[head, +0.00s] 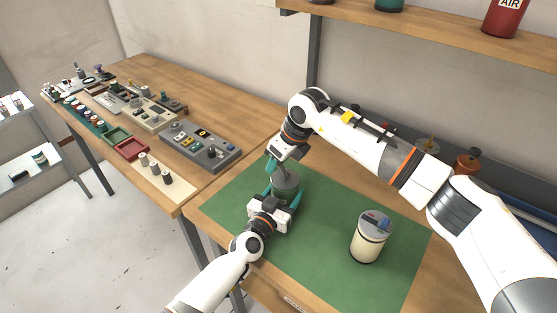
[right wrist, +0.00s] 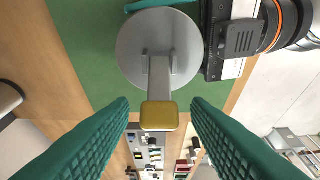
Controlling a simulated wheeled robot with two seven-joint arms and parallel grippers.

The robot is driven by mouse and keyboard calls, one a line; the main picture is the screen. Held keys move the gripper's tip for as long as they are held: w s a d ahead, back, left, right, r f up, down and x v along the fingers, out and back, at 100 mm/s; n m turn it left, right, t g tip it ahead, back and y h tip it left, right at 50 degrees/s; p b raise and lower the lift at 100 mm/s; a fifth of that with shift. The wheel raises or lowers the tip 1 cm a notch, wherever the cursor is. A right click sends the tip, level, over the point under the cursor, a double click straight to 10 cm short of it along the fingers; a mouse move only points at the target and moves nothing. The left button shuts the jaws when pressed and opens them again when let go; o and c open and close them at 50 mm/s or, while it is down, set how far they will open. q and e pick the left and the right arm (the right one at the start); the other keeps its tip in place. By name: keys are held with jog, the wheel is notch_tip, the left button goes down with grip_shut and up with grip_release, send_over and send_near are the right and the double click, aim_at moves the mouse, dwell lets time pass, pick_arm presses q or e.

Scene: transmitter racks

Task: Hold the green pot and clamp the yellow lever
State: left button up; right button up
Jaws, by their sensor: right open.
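The green pot (head: 284,191) stands on the green mat, its round grey top (right wrist: 135,45) filling the upper middle of the right wrist view. The yellow lever (right wrist: 159,116) is a grey bar across that top with a yellow end pointing toward my right gripper. My left gripper (head: 283,195) has its teal fingers on either side of the pot, seemingly closed on it; the contact is partly hidden. My right gripper (head: 274,168) is above the pot. In the right wrist view it is open (right wrist: 158,118), its fingers apart on both sides of the yellow end, touching neither side.
A cream canister (head: 369,240) with a grey lid stands on the green mat (head: 320,255) to the right. The left table carries a grey switch panel (head: 200,146), a red tray (head: 131,149) and several small parts. A shelf (head: 440,32) hangs above.

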jog(key=shift+a+f, duration=0.1)
jog(key=shift+f, duration=0.2)
grip_shut()
jog(key=shift+w+a+f+g+h, duration=0.1)
jog(key=shift+w+a+g+h, duration=0.1)
jog(key=shift+g+h, duration=0.25)
jog(key=shift+w+a+f+g+h, duration=0.15)
jog(key=shift+g+h, duration=0.2)
jog(key=shift+h, duration=0.2)
jog(key=shift+s, duration=0.1)
grip_release()
jog(key=shift+r, duration=0.1)
